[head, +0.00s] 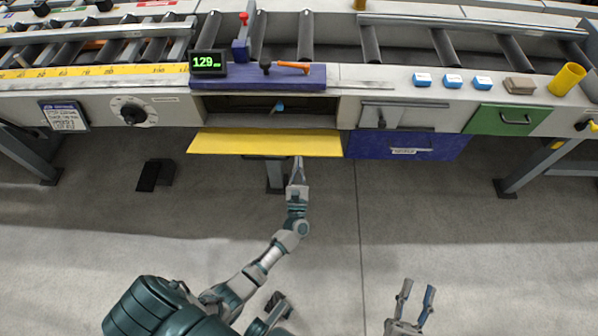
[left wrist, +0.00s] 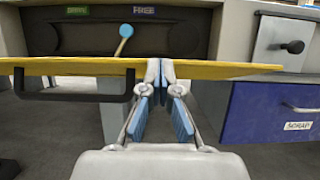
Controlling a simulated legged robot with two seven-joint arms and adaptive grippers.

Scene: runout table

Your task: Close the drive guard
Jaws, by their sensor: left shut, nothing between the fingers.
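The drive guard (head: 265,143) is a yellow panel hanging open, sticking out below a dark recess (head: 240,105) in the table front. In the left wrist view the guard (left wrist: 215,70) is seen nearly edge-on, with a black handle (left wrist: 75,95) under its left part. My left gripper (head: 298,165) is shut and empty at the guard's front edge, right of its middle; in the left wrist view its tips (left wrist: 158,72) overlap the edge. I cannot tell if they touch. My right gripper (head: 416,290) is open and empty, low over the floor.
A blue-knobbed lever (left wrist: 124,36) stands inside the recess. Right of it are a latch handle (head: 382,112), a blue bin (head: 380,146) and a green drawer (head: 500,119). A dial (head: 132,112) is at left. The floor in front is mostly clear.

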